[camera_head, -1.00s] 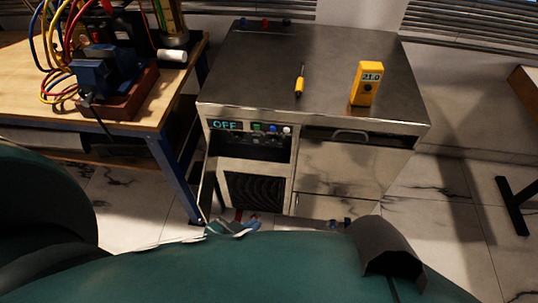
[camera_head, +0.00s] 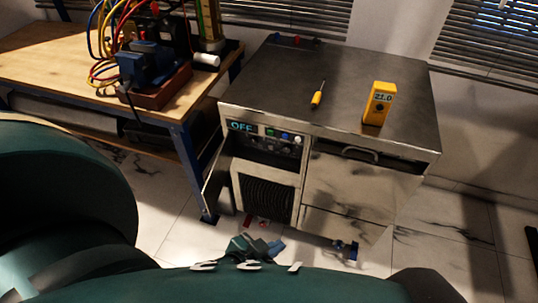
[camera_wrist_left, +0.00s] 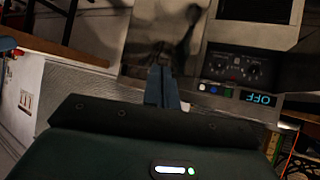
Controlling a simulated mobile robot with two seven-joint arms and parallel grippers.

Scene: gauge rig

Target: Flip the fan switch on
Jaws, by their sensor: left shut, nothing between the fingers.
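The control panel (camera_head: 267,143) is on the front of the metal cabinet (camera_head: 330,90). It has a lit display (camera_head: 241,126) reading OFF, a row of small coloured buttons (camera_head: 284,136) and dark knobs below them. I cannot tell which control is the fan switch. A dark grille (camera_head: 268,194) sits under the panel. My left gripper (camera_head: 262,246) is shut and empty, low in front of the cabinet and apart from the panel. In the left wrist view the closed fingers (camera_wrist_left: 161,78) are beside the panel (camera_wrist_left: 236,68), which appears upside down. My right gripper is out of view.
A yellow meter (camera_head: 377,103) reading 21.0 and a yellow-handled screwdriver (camera_head: 317,98) are on the cabinet top. A drawer with a handle (camera_head: 360,153) is right of the panel. A wooden bench (camera_head: 50,65) with a blue vise (camera_head: 150,68) and cables stands left.

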